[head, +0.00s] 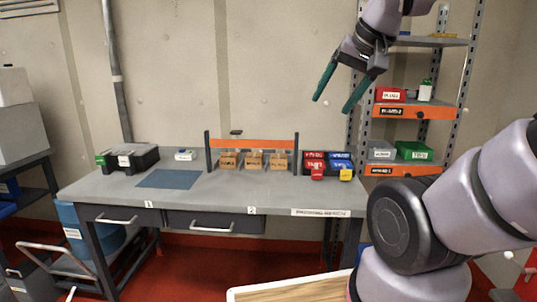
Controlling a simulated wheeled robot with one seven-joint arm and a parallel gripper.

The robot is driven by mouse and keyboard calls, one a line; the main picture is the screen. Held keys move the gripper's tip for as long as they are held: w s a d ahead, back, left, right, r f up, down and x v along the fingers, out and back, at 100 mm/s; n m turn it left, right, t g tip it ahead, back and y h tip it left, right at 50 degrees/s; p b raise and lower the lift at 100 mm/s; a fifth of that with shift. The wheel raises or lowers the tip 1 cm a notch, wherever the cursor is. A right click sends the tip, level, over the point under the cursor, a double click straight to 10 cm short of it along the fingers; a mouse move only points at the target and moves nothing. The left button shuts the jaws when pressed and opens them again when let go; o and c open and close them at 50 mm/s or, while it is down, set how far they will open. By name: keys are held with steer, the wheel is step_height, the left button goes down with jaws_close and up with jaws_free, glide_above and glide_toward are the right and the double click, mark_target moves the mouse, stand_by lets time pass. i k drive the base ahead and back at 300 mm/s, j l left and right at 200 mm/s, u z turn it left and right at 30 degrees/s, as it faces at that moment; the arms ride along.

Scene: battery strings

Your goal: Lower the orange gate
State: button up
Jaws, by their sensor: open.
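The orange gate (252,143) is a horizontal bar between two dark posts at the back of the grey workbench (110,188). It sits near the posts' upper part, above several tan blocks (254,160) that stand in a row behind or under it. My gripper (331,97) is high at the upper right of the gate, in front of the wall, with its two green fingers apart and nothing between them. It is clear of the gate and the bench.
Red and blue boxes (314,158) stand right of the gate. A black case (133,159) and a blue mat (169,179) lie on the left. A shelf rack (418,112) with bins stands at the right. The bench front centre is bare.

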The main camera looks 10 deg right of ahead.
mark_target(237, 143)
steer(key=i+j, duration=0.45)
steer(key=i, duration=0.15)
steer(key=i+j+z, duration=0.1)
steer(key=i+j, duration=0.3)
steer(key=i, duration=0.2)
